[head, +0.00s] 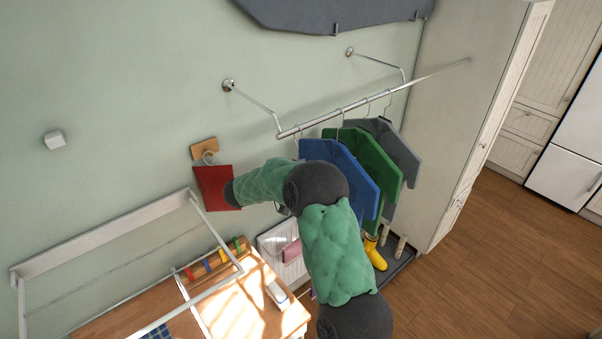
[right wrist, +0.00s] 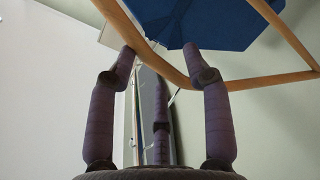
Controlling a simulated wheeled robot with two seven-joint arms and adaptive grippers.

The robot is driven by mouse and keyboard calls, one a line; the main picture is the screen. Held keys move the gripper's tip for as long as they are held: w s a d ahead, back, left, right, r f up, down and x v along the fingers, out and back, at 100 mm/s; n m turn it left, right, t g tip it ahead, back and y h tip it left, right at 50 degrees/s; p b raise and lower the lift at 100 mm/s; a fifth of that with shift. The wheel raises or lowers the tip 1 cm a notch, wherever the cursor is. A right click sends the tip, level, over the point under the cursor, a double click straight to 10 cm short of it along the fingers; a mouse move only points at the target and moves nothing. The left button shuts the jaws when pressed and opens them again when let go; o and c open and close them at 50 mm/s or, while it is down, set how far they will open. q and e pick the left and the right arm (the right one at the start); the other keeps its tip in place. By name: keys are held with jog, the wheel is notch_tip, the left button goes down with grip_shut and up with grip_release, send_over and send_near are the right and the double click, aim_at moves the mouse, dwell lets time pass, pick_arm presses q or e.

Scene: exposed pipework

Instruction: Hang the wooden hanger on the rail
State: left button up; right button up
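The wooden hanger (right wrist: 282,79) shows up close in the right wrist view, as a curved bar and a second sloping bar. My right gripper (right wrist: 160,62) has its fingers around the lower bar, with two fingers in front and one behind it. In the head view my green padded right arm covers the middle, and I cannot make out its gripper or the hanger there. The metal rail (head: 349,105) stands out from the wall on two brackets. A blue garment (head: 360,187) hangs on it; blue cloth (right wrist: 203,22) is beyond the hanger. My left gripper is not in view.
A green garment (head: 384,169) and a grey garment (head: 402,156) hang beside the blue one. A tall cabinet (head: 462,120) closes off the rail's right end. A red item (head: 212,188) hangs on the wall left of the rail. The rail's left end is clear.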

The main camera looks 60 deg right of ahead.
jog(key=v, duration=1.2)
jog(key=shift+s+f, duration=0.1)
